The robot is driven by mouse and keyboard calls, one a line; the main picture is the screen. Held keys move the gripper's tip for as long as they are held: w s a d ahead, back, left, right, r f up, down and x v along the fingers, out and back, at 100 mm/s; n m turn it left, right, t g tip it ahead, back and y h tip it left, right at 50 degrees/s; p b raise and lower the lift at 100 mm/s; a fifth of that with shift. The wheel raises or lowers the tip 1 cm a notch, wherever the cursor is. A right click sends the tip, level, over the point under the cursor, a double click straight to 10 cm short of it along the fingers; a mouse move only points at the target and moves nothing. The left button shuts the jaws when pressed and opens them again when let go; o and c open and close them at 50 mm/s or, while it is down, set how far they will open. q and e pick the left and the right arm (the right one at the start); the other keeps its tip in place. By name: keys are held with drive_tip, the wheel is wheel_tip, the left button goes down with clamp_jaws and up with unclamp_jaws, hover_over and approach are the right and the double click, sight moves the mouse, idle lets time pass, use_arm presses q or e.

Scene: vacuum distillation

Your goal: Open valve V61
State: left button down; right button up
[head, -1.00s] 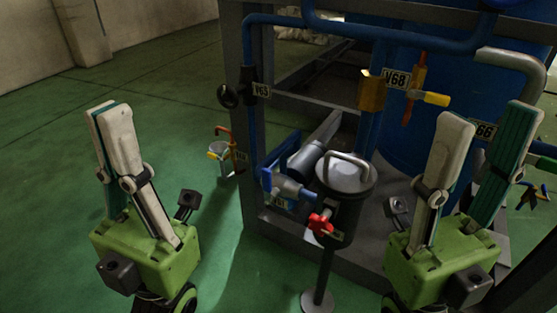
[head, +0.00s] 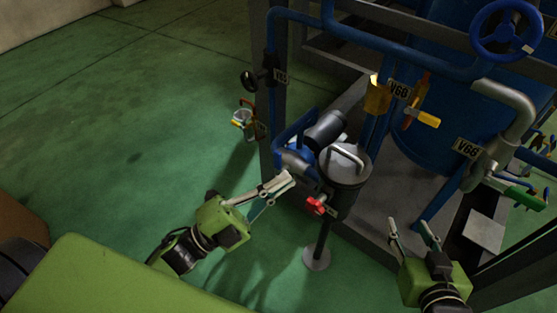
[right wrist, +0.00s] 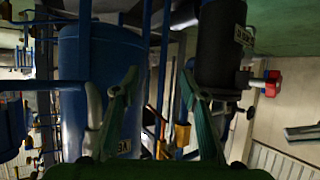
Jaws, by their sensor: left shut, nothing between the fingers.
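No V61 tag is readable in the head view now. A blue-and-grey valve (head: 296,160) sits low on the blue pipe, left of a dark canister (head: 343,180); its own tag is not readable. A red-handled valve (head: 316,206) is on the canister's lower left side. My left gripper (head: 288,182) is shut and empty, its tips just below the blue-and-grey valve in the picture; contact cannot be told. My right gripper (head: 410,228) is open and empty, lower right of the canister. Its spread fingers also show in the right wrist view (right wrist: 156,78).
A dark handwheel (head: 248,81) is beside a tag like V65. A blue handwheel (head: 505,28) and a green-handled valve (head: 525,197) are at right. The canister's stand (head: 317,258) is on the floor.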

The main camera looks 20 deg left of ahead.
sight(276, 170)
use_arm(q)
drive_tip(key=a+f+m+g+y+p, duration=0.2)
drive_tip(key=a+f+m+y+p, duration=0.1)
drive_tip(key=a+f, duration=0.4)
wheel_tip(276, 170, down, 2)
drive_tip(key=shift+w+f+y, duration=0.1)
drive_tip(key=shift+w+y, duration=0.2)
drive_tip(key=shift+y, duration=0.1)
use_arm(e)
drive_tip(key=s+d+f+g+h, duration=0.1)
drive_tip(key=s+d+f+g, duration=0.1)
drive_tip(key=s+f+g, duration=0.2)
drive_tip(key=s+d+f+g+h, duration=0.1)
drive_tip(key=s+d+f+g, duration=0.2)
drive_tip(key=s, duration=0.7)
drive_tip(key=shift+s+f+g, duration=0.15)
drive_tip(key=shift+f+g, duration=0.55)
drive_tip(key=shift+f, duration=0.15)
